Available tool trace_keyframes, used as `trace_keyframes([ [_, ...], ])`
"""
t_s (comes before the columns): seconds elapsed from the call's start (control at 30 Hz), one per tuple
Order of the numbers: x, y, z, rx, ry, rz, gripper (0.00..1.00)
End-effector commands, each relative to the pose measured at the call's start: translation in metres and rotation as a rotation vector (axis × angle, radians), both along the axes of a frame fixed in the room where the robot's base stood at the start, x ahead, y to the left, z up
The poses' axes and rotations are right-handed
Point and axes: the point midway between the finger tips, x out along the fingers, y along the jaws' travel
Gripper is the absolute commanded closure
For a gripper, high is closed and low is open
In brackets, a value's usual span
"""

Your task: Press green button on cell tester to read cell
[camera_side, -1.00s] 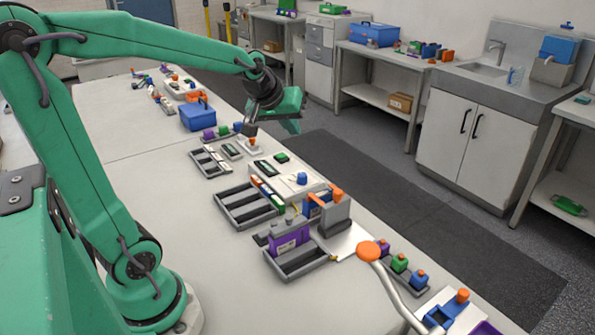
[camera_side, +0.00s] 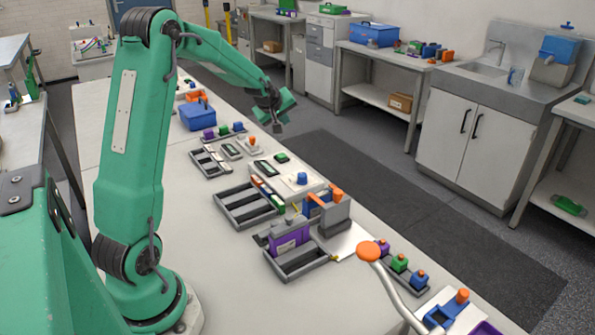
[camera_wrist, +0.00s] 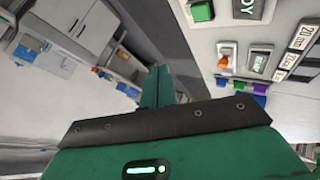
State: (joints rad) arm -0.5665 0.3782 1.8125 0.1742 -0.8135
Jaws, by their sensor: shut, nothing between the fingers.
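The white cell tester (camera_side: 312,183) stands on the bench with a green button (camera_side: 282,158), a dark display (camera_side: 266,168) and a blue knob (camera_side: 302,178). In the wrist view, the green button (camera_wrist: 202,11) is at the top edge beside a display (camera_wrist: 248,8) ending in "DY"; the rest of the tester is cut off. My gripper (camera_side: 278,128) is shut and empty, raised near the bench's right edge, beyond the tester and apart from it. In the wrist view, its green fingers (camera_wrist: 158,88) point away from the button, which lies to their upper right.
A small white unit with an orange knob (camera_side: 252,141) stands behind the tester. A grey slotted tray (camera_side: 232,204) lies left of it. A blue box (camera_side: 198,118) is farther back.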

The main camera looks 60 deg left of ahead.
Motion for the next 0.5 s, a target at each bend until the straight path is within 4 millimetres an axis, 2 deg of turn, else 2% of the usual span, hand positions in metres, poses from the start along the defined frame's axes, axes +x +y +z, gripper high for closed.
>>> trace_keyframes([
  [0.1,0.002,0.018,-0.011,-0.013,-0.020,0.045,1.00],
  [0.2,0.004,0.026,-0.017,-0.021,-0.031,0.068,1.00],
  [0.5,0.004,0.032,-0.019,-0.022,-0.041,0.082,1.00],
])
